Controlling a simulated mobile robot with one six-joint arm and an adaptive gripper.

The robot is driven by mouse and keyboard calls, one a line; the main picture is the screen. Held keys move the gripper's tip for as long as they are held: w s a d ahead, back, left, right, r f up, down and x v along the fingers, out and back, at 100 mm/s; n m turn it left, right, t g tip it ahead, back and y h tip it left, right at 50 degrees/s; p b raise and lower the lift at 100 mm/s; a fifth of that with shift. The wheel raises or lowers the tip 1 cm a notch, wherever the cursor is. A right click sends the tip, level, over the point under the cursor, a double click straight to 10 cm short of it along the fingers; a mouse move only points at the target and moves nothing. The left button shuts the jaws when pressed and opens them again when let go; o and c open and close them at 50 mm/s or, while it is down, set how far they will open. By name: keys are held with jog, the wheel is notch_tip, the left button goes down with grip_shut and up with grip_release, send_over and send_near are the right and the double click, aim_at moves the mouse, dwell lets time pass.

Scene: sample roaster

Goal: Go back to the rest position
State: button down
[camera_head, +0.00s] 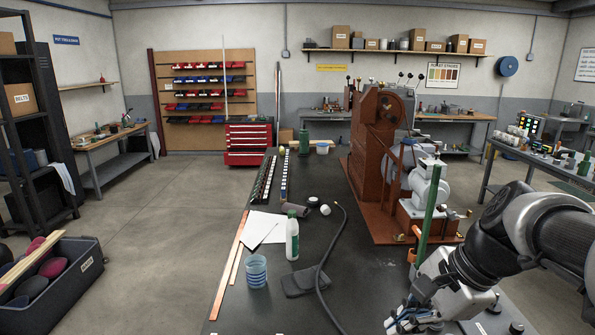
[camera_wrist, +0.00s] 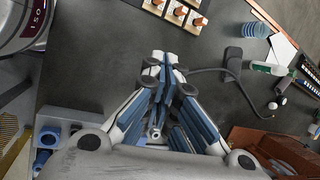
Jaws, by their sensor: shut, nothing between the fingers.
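My gripper (camera_head: 405,322) shows at the bottom right of the head view, over the near end of the dark workbench (camera_head: 310,184). In the wrist view my gripper (camera_wrist: 163,62) is shut, its blue-and-grey fingers together with nothing between them. It hangs above a bare patch of the benchtop. My dark arm reaches in from the right edge of the head view.
On the bench stand a blue striped cup (camera_head: 256,271), a white-and-green bottle (camera_head: 292,236), a black hose (camera_head: 325,262) and a brown roaster machine (camera_head: 375,135). Wooden-topped blocks (camera_wrist: 178,12) lie beyond my fingers.

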jog(key=s+a+f+n+t+h, duration=0.1)
jog(key=s+f+n+h, duration=0.1)
jog(key=s+n, duration=0.5)
jog(key=s+a+f+n+h, duration=0.1)
jog(key=s+a+n+h, duration=0.1)
jog(key=s+n, duration=0.6)
jog(key=shift+s+a+f+n+t, duration=0.3)
jog(key=shift+f+n+t, duration=0.1)
